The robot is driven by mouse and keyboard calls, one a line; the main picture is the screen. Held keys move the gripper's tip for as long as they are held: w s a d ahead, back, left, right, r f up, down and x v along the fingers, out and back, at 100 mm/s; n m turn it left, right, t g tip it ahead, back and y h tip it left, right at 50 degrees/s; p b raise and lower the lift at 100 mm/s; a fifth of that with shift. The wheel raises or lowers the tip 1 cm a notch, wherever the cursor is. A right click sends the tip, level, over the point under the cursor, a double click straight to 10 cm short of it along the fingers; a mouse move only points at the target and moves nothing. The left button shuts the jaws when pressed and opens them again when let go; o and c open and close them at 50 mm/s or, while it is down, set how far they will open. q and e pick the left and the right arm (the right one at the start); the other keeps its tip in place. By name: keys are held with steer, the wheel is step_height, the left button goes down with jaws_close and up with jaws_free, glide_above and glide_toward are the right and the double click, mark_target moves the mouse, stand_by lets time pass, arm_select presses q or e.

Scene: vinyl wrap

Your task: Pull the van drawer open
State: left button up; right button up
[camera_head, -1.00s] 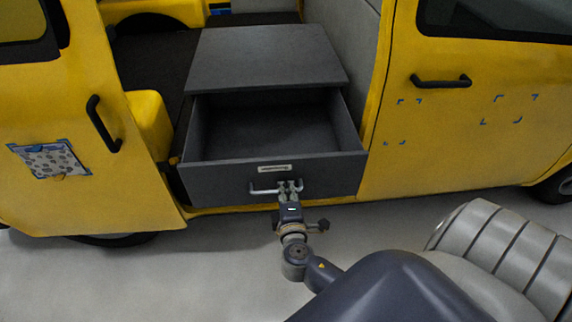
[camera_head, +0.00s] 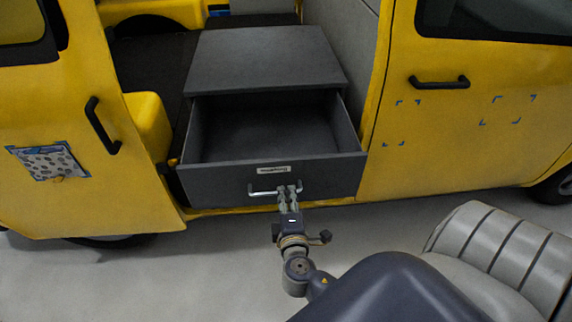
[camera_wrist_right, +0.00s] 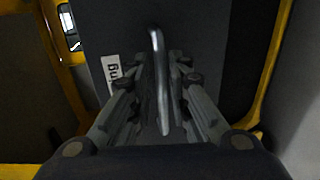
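The grey van drawer (camera_head: 320,177) stands well out from its cabinet (camera_head: 265,60), and its empty inside shows from above. A pale bar handle (camera_head: 262,192) runs across its front below a white label (camera_head: 273,170). My right gripper (camera_head: 288,190) is at the right part of the handle. In the right wrist view the handle (camera_wrist_right: 158,80) passes between the two converged fingers of my right gripper (camera_wrist_right: 160,72), which look shut on it. The exact finger contact is dark and hard to see. My left gripper is not in view.
The yellow van door with a black handle (camera_head: 440,82) is at the right. Another yellow door panel (camera_head: 70,110) with a pinned sheet (camera_head: 48,163) stands at the left. Pale open floor (camera_head: 180,280) lies in front of the van.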

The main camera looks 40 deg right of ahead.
steer(key=v, duration=0.9)
steer(key=s+a+f+m+g+y, duration=0.1)
steer(key=s+a+f+g+y, duration=0.2)
steer(key=f, duration=1.1)
steer(key=s+f+g+y, duration=0.2)
steer(key=s+f+g, duration=0.15)
steer(key=f, duration=1.05)
steer(key=s+f+m+g+y, duration=0.1)
steer(key=s+f+m, duration=0.3)
steer(key=s+f, duration=0.5)
steer(key=s+f+m+g+y, duration=0.2)
steer(key=s+f+m+g, duration=0.2)
steer(key=s+f, duration=0.6)
steer(key=shift+s+a+g, duration=0.35)
steer(key=shift+s, duration=1.9)
